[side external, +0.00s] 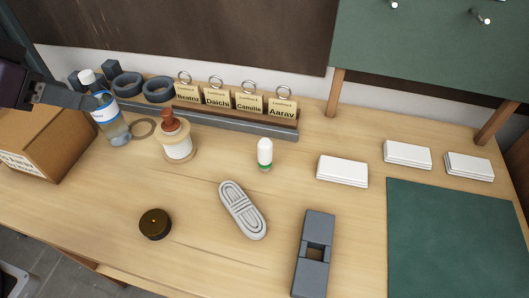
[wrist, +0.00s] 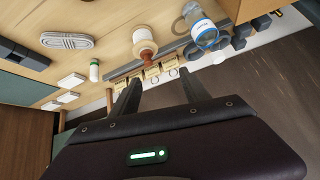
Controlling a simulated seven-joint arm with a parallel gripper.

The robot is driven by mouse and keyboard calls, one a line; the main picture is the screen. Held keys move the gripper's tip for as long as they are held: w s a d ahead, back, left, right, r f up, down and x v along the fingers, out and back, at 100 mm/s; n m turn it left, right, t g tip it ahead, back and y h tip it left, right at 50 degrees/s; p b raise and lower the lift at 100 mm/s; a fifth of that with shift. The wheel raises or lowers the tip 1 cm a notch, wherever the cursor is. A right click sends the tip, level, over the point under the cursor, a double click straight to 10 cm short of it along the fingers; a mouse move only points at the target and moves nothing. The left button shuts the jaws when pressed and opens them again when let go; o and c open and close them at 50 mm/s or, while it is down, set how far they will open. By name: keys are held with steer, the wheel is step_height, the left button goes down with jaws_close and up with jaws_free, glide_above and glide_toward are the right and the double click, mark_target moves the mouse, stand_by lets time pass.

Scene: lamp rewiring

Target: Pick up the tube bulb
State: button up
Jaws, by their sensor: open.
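The tube bulb (side external: 264,155) is a small white cylinder with a rounded top and a green band at its base. It stands upright near the middle of the wooden table, in front of the name-card rack. It also shows in the wrist view (wrist: 94,70), left of the fingers. My gripper (side external: 98,101) is at the far left of the side view, in front of the bottle in that picture and well apart from the bulb. In the wrist view my gripper (wrist: 163,82) has its two fingers spread with nothing between them.
A rack of name cards (side external: 234,123) runs behind the bulb. A cable bundle (side external: 242,210), dark round lid (side external: 155,224) and grey block (side external: 313,255) lie in front. White stacks and a green mat (side external: 455,240) are right.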

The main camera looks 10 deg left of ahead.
steer(key=w+d+f+m+t+h, duration=0.1)
steer(key=w+d+f+m+h, duration=0.15)
steer(key=w+d+f, duration=0.65)
steer(key=m+h, duration=0.4)
steer(key=h, duration=0.2)
glide_toward(266, 153)
steer(key=shift+t, duration=0.4)
steer(key=w+f, duration=0.1)
steer(key=w+d+f, duration=0.1)
steer(key=w+f, duration=0.1)
steer(key=shift+d+f, duration=0.2)
steer(key=shift+f, duration=0.15)
steer(key=x, duration=0.7)
steer(key=shift+w, duration=0.1)
jaws_close()
